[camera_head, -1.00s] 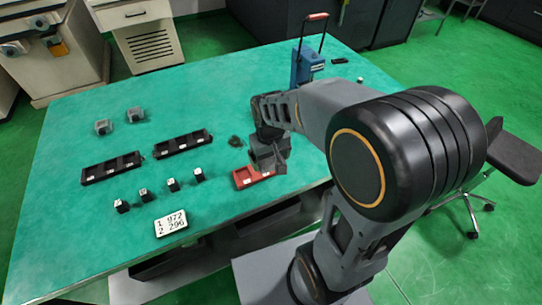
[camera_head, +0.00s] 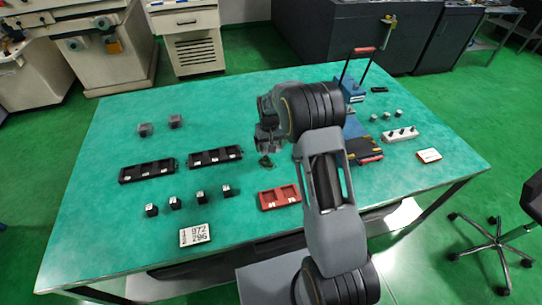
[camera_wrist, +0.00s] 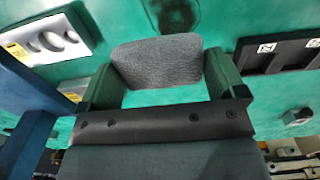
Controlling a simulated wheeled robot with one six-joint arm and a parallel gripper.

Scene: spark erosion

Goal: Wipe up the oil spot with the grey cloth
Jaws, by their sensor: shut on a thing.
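My gripper (camera_wrist: 160,80) is shut on the grey cloth (camera_wrist: 157,60), which shows as a flat rounded pad between the two fingers in the wrist view. In the head view my gripper (camera_head: 267,138) is over the middle of the green table (camera_head: 110,215), beyond the red tray. The cloth cannot be made out there. A small dark patch (camera_head: 266,161) lies on the table just on the near side of my gripper; it may be the oil spot. Whether the cloth touches the table is unclear.
Black trays (camera_head: 148,171) and small dark blocks (camera_head: 174,203) stand left. A red tray (camera_head: 279,198) is close in front. A blue case (camera_head: 350,91) and a white holder (camera_head: 400,134) stand right.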

